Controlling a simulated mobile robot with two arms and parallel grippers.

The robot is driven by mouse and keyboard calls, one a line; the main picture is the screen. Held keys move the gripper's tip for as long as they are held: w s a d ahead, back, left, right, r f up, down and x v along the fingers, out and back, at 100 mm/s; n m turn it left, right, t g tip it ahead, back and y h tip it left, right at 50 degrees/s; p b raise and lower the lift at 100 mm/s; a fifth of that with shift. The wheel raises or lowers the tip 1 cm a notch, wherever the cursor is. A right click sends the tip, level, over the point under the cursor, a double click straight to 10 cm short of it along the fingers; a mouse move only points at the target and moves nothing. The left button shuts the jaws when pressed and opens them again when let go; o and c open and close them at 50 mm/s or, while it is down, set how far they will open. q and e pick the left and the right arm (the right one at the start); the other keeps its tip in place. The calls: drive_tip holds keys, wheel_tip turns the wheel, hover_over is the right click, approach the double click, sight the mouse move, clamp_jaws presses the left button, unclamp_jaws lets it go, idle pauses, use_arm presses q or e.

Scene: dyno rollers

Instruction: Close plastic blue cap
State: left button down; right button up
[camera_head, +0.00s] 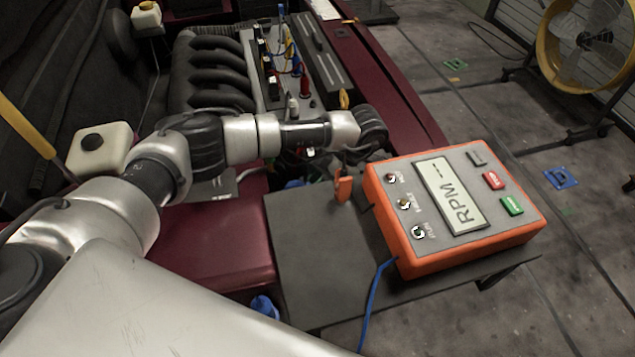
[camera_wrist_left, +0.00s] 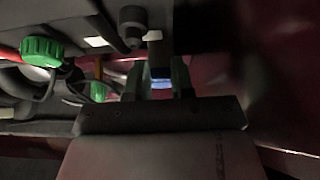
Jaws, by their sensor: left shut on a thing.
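My left gripper (camera_wrist_left: 159,80) is shut on a small blue piece (camera_wrist_left: 160,84) between its two dark fingers in the left wrist view. This looks like part of the blue plastic cap, but most of it is hidden by the fingers and shadow. In the head view my left arm reaches right over the engine bay, and its fingertips cannot be made out. A bit of blue (camera_head: 295,183) shows below the forearm there. Another blue cap-like piece (camera_head: 265,305) sits at the lower edge of the red panel. My right gripper is not in view.
An orange RPM box (camera_head: 455,205) stands on a grey plate (camera_head: 318,265) right of the arm, with a blue cable (camera_head: 374,300) hanging down. Engine pipes (camera_head: 208,75) lie behind the arm. A green cap (camera_wrist_left: 42,50) is left of the gripper.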

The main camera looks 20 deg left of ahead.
use_arm(q)
drive_tip(key=shift+s+f+y, duration=0.2)
drive_tip(key=shift+f+y, duration=0.1)
drive_tip(key=shift+f, duration=0.25)
drive_tip(key=c, duration=1)
unclamp_jaws()
drive_tip(key=shift+w, duration=0.1)
drive_tip(key=shift+o, duration=0.2)
drive_tip(key=shift+r, duration=0.15)
drive_tip(key=v, duration=1)
drive_tip(key=shift+w+d+r, duration=0.15)
drive_tip(key=shift+w+r, duration=0.1)
drive_tip(key=shift+w, duration=0.1)
